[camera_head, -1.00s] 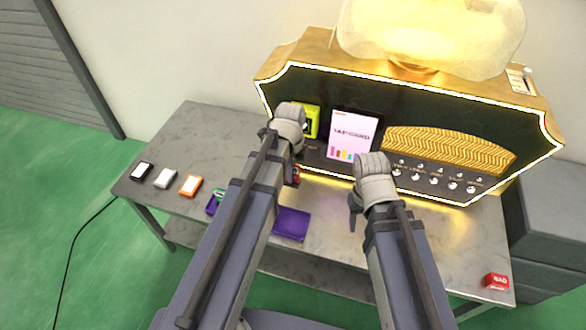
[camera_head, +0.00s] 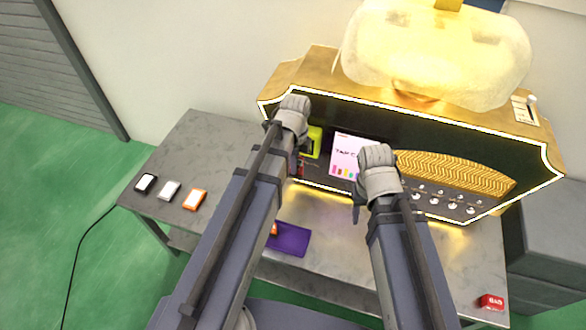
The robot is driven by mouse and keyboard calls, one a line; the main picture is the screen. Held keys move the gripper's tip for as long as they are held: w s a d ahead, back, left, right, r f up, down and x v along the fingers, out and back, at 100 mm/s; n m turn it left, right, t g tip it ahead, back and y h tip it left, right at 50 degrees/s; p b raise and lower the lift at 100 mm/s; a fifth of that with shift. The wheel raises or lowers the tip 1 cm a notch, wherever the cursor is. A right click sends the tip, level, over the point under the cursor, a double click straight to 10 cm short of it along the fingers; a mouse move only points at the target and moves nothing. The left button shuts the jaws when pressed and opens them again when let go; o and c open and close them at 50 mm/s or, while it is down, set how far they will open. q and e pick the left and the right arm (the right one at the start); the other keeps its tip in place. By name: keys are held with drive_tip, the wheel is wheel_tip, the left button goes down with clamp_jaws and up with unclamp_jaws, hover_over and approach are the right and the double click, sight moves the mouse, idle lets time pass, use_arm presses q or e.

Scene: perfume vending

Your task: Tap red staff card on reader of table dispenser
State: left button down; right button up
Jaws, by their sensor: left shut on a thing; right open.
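The table dispenser (camera_head: 330,85) is a gold and black cabinet with a glowing trim. Its yellow-green framed card reader (camera_head: 315,143) is partly hidden behind my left gripper. A screen (camera_head: 344,158) beside it reads "TAP C…", partly covered by my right gripper. My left gripper (camera_head: 297,163) is shut, just in front of the reader's lower left. A small red edge, apparently the red staff card (camera_head: 301,169), shows at its fingertips; most of it is hidden, and I cannot tell whether it touches the reader.
Black (camera_head: 146,183), white (camera_head: 169,190) and orange (camera_head: 194,199) boxes stand at left on the grey table (camera_head: 225,150). A red box (camera_head: 491,302) sits at the front right.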

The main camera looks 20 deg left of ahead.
use_arm(q)
drive_tip(key=w, duration=0.6)
drive_tip(key=shift+w+d, duration=0.15)
drive_tip(key=shift+w, duration=0.15)
drive_tip(key=shift+w, duration=0.2)
idle(1.1)
idle(0.8)
drive_tip(key=s, duration=1.1)
drive_tip(key=shift+a, duration=0.2)
drive_tip(key=shift+s, duration=0.1)
idle(1.8)
